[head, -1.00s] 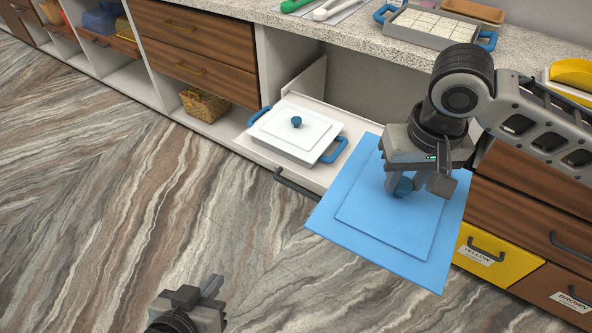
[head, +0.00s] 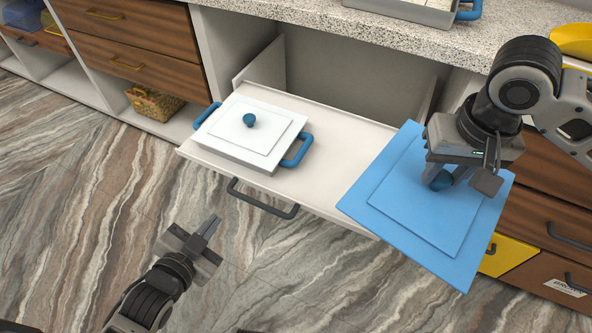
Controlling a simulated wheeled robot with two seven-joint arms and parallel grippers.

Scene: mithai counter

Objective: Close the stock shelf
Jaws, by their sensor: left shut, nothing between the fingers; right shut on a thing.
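The stock shelf (head: 334,189) is a pale pull-out shelf below the counter. It stands pulled out, with a dark bar handle (head: 262,200) on its front edge. A white lidded tray (head: 235,155) with blue side handles and a blue knob sits on its left part. My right gripper (head: 444,181) is shut on the blue knob of a blue square lid (head: 400,213). The lid is tilted and covers the shelf's right end from view. My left gripper (head: 212,225) is shut and empty, over the floor in front of the shelf and apart from the handle.
The stone counter (head: 400,40) runs above, with a grey tray (head: 425,10) on it. Wooden drawers (head: 125,45) are at left, and a yellow drawer (head: 497,262) is at right below the lid. A wicker basket (head: 154,102) sits in a lower bay. The floor in front is clear.

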